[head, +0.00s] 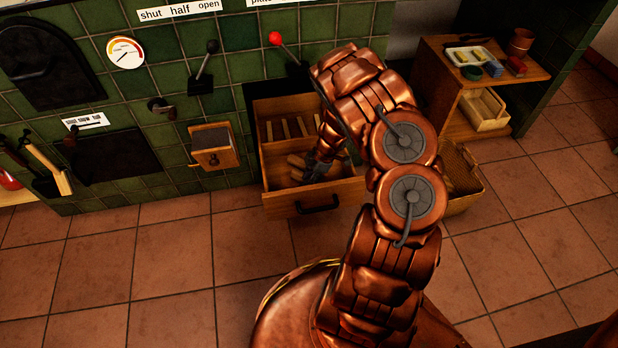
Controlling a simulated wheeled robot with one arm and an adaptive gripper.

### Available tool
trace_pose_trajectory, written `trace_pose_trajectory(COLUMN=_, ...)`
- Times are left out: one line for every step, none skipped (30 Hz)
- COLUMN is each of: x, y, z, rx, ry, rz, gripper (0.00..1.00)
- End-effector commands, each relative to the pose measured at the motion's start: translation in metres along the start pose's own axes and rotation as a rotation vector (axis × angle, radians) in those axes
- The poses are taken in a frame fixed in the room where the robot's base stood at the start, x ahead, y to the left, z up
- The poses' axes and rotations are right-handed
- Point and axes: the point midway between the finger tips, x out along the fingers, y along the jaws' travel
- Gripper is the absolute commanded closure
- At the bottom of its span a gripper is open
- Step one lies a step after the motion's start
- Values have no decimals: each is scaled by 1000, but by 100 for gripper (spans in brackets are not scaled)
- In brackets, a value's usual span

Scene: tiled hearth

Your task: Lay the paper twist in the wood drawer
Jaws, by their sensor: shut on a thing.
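The wood drawer (283,206) is pulled out from the green tiled hearth, its dark handle facing the front. My gripper (306,172) reaches down inside the drawer, near its middle. Its dark fingers are shut on a small tan piece that I take for the paper twist; its shape is too small and too covered to make out well. Brown wooden pieces lie in the drawer close to the fingers. My arm hides the drawer's right side.
A wicker basket (461,178) stands on the floor to the right, partly behind my arm. A wooden shelf stand (527,72) is farther right. The tiled floor (165,270) at front left is clear.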

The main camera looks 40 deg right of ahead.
Motion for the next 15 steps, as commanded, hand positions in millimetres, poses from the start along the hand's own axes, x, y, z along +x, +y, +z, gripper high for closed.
trace_pose_trajectory(x=0, y=0, z=0, rx=0, ry=0, rz=0, gripper=83)
trace_pose_trajectory(x=0, y=0, z=0, rx=0, ry=0, rz=0, gripper=83)
trace_pose_trajectory(x=0, y=0, z=0, rx=0, ry=0, rz=0, gripper=83)
trace_pose_trajectory(x=0, y=0, z=0, rx=0, ry=0, rz=0, gripper=83)
trace_pose_trajectory(x=0, y=0, z=0, rx=0, ry=0, rz=0, gripper=83)
trace_pose_trajectory(x=0, y=0, z=0, rx=0, ry=0, rz=0, gripper=83)
trace_pose_trajectory(x=0, y=0, z=0, rx=0, ry=0, rz=0, gripper=83)
trace_pose_trajectory(x=0, y=0, z=0, rx=0, ry=0, rz=0, gripper=83)
trace_pose_trajectory(x=0, y=0, z=0, rx=0, ry=0, rz=0, gripper=83)
trace_pose_trajectory(x=0, y=0, z=0, rx=0, ry=0, rz=0, gripper=83)
trace_pose_trajectory(x=0, y=0, z=0, rx=0, ry=0, rz=0, gripper=66)
trace_pose_trajectory(x=0, y=0, z=0, rx=0, ry=0, rz=0, gripper=62)
trace_pose_trajectory(x=0, y=0, z=0, rx=0, ry=0, rz=0, gripper=59)
trace_pose_trajectory(x=0, y=0, z=0, rx=0, ry=0, rz=0, gripper=55)
trace_pose_trajectory(x=0, y=0, z=0, rx=0, ry=0, rz=0, gripper=51)
